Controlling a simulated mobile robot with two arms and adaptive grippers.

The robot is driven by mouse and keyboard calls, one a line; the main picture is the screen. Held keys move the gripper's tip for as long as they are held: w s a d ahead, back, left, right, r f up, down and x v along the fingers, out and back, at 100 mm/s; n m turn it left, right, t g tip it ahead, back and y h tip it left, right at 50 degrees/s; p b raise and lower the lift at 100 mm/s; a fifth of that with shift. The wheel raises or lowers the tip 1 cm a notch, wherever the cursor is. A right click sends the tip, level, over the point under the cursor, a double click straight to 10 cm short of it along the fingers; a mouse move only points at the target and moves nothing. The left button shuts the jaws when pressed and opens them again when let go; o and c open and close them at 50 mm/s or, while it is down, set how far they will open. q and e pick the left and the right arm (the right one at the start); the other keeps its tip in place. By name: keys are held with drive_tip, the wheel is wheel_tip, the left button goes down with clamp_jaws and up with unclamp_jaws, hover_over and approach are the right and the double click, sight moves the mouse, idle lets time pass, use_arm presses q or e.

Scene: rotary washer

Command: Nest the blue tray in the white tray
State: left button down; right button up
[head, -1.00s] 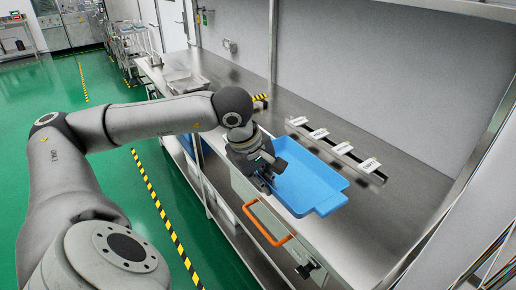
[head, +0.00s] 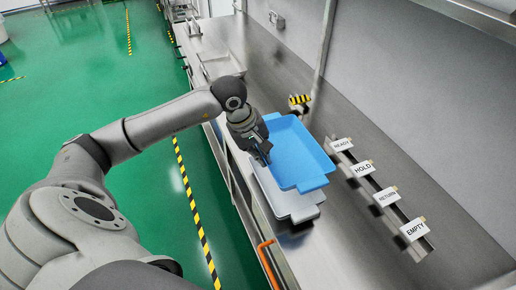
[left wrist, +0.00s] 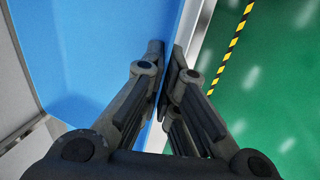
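The blue tray (head: 298,152) is in the head view, over the steel counter, and also fills the left of the left wrist view (left wrist: 85,60). My left gripper (head: 264,156) is shut on the tray's left side wall; the left wrist view shows the fingers (left wrist: 168,75) pinching that wall. The white tray (head: 299,212) is below the blue tray, with only its left and near edges showing. The blue tray covers the rest and is offset to the right and back. I cannot tell whether the two trays touch. My right gripper is not in view.
A rail on the counter to the right carries labels READY (head: 343,145), HOLD, RETURN and EMPTY. A yellow-black striped block (head: 299,100) stands behind the blue tray. An orange handle (head: 268,262) is at the counter's front. A metal tray (head: 220,65) lies farther back.

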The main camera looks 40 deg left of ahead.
use_arm(q)
wheel_tip(320, 180, down, 4)
drive_tip(key=shift+s+r+b, duration=0.1)
drive_tip(key=shift+r+b, duration=0.15)
drive_tip(key=shift+b, duration=0.4)
drive_tip(key=shift+d+f, duration=0.1)
drive_tip(key=shift+f, duration=0.55)
drive_tip(key=shift+f+b, duration=0.4)
wheel_tip(320, 180, down, 4)
drive_tip(key=b, duration=0.4)
drive_tip(key=shift+f, duration=0.15)
drive_tip(key=shift+s+f+b, duration=0.15)
drive_tip(key=shift+f+b, duration=0.15)
drive_tip(key=shift+b, duration=0.3)
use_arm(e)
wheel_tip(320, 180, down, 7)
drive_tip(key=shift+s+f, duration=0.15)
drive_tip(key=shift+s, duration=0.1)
use_arm(q)
drive_tip(key=shift+s+f, duration=0.1)
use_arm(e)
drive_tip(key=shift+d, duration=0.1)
